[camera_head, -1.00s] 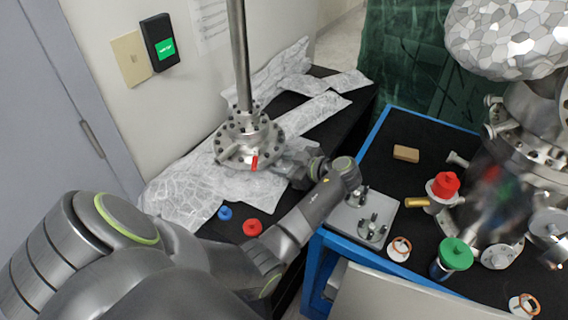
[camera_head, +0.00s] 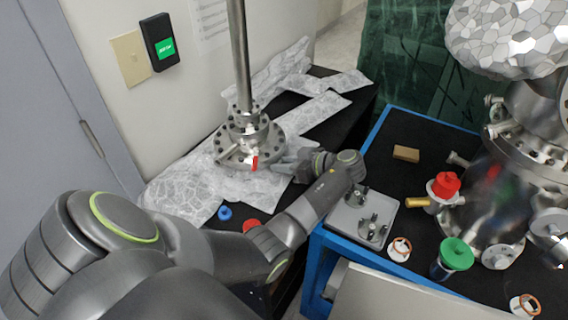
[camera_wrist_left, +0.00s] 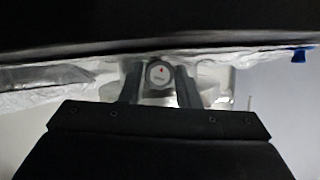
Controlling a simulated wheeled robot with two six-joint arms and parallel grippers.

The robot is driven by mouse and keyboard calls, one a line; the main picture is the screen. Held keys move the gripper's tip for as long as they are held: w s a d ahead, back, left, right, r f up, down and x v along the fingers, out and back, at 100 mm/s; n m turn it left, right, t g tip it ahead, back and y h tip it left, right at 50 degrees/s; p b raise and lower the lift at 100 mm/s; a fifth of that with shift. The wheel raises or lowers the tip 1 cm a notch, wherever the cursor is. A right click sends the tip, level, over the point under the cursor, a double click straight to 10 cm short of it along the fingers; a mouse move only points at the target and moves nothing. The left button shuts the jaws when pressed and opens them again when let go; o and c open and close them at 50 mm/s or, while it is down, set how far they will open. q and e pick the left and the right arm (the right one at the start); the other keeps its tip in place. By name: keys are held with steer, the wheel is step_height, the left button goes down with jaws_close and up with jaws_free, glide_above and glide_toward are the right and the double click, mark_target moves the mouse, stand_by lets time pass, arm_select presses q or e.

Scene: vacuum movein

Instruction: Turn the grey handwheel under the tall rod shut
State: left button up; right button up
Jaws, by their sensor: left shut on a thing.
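The tall rod (camera_head: 238,55) stands upright on a round bolted metal flange (camera_head: 236,153). A small red tag or lever (camera_head: 254,163) shows at the flange's front. My left gripper (camera_head: 282,163) reaches the flange's right side, low under the rod; its fingertips are hard to make out there. In the left wrist view, a round grey handwheel (camera_wrist_left: 160,73) with a small red mark sits between the two fingers of my left gripper (camera_wrist_left: 159,82), which is shut on it. In the head view the handwheel is hidden or too small to tell. My right gripper is not in view.
Crumpled foil (camera_head: 185,190) lies around the flange on a black bench. A blue cap (camera_head: 225,212) and a partly hidden red cap (camera_head: 251,225) lie near my forearm. A blue-edged cart (camera_head: 383,125) at right carries a grey plate (camera_head: 350,212), a tan block (camera_head: 406,153) and a large metal chamber.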

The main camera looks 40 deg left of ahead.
arm_select(q)
steer(key=shift+w+m+g, duration=0.1)
steer(key=shift+m+g, duration=0.5)
steer(key=shift+m, duration=0.3)
steer(key=o, duration=1)
steer(key=shift+c, duration=0.2)
